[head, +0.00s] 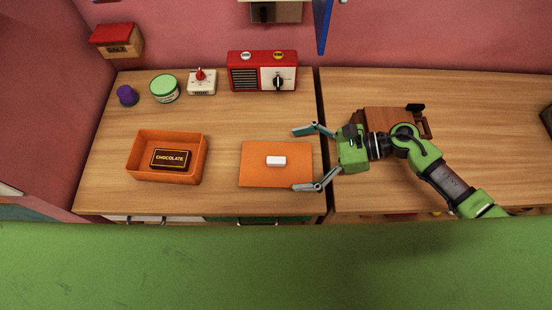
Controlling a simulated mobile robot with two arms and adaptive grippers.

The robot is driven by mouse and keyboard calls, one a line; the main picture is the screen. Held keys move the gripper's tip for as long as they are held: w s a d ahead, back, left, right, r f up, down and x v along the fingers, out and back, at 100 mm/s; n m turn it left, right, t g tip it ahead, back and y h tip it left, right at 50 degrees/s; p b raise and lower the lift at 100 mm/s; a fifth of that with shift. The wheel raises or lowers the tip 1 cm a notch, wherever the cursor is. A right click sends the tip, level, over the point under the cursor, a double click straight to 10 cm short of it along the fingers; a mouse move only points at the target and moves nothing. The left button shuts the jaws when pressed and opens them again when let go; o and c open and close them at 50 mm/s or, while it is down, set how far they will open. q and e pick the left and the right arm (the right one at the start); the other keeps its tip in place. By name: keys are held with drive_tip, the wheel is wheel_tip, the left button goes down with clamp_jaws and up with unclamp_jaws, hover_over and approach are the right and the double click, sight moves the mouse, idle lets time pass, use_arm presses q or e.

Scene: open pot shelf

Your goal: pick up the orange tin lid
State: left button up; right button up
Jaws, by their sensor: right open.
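The orange tin lid (258,177) lies flat on the wooden counter, left of the dark seam. It is a flat orange rectangle with a small white block-shaped handle (276,160) at its middle. My right gripper (304,159) is open, its fingers pointing left over the lid's right side. One finger is near the lid's back right corner, the other near its front right corner. The white handle lies just left of the fingertips, with nothing between the fingers held. I cannot tell the gripper's height above the lid. My left gripper is not in view.
An open orange tin (136,174) holding a chocolate box (170,159) stands left of the lid. A red radio (262,72), a white timer (201,86), a green-topped jar (164,88) and a purple cup (127,95) stand behind. A brown wooden object (384,118) lies behind my right arm.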

sight(286, 160)
drive_tip(key=shift+s+a+f+p, duration=0.1)
drive_tip(key=shift+a+f+p, duration=0.05)
drive_tip(key=shift+a+p, duration=0.85)
drive_tip(key=p+x, duration=0.1)
drive_tip(key=x, duration=0.2)
drive_tip(key=shift+a+f, duration=0.15)
drive_tip(key=shift+f, duration=0.05)
drive_tip(key=shift+a+f, duration=0.15)
drive_tip(key=c, duration=1)
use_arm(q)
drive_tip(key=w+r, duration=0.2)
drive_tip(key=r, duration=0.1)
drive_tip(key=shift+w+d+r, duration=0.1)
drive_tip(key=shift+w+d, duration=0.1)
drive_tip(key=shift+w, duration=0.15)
use_arm(e)
drive_tip(key=shift+o, duration=0.2)
